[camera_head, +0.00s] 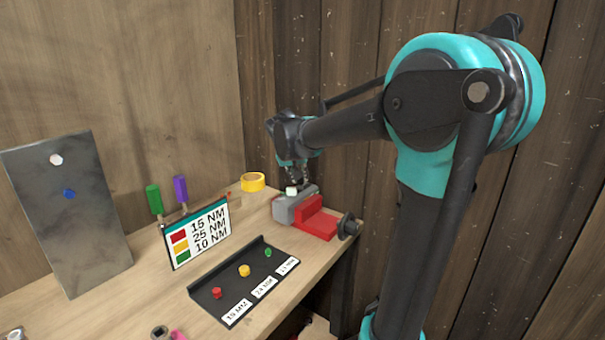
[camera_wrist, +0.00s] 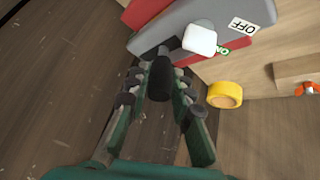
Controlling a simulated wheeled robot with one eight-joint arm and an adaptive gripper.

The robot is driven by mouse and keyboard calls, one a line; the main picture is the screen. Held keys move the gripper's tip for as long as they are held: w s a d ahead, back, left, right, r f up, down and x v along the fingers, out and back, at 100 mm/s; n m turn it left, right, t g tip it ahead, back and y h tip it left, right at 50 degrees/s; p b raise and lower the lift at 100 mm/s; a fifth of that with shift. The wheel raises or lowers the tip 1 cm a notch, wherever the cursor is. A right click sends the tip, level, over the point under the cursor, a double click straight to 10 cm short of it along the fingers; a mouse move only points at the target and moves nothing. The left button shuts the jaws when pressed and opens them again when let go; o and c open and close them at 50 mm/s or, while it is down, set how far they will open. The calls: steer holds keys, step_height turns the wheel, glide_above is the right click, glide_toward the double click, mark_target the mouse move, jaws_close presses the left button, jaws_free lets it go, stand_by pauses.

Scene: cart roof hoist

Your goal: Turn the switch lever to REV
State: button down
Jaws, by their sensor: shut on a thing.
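The switch is a grey box (camera_head: 288,208) at the far right end of the bench, beside a red block (camera_head: 316,222). The grey body also shows at the top of the wrist view (camera_wrist: 165,25), with a white cap (camera_wrist: 200,39) and an OFF label (camera_wrist: 243,26). The lever's root and any REV mark cannot be made out.
A black tray (camera_head: 243,280) with coloured pieces and a torque sign (camera_head: 196,235) are to the left. A black round handle (camera_head: 348,226) sticks out at the bench's right edge. A plank wall is close behind my arm.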

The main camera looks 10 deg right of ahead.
steer(key=shift+s+a+f+t+h, duration=0.3)
steer(key=shift+s+a+t+h, duration=0.2)
steer(key=shift+s+t, duration=0.1)
steer(key=c, duration=1.3)
jaws_free()
steer(key=shift+w, duration=0.1)
steer(key=v, duration=1.2)
steer(key=shift+c, duration=0.3)
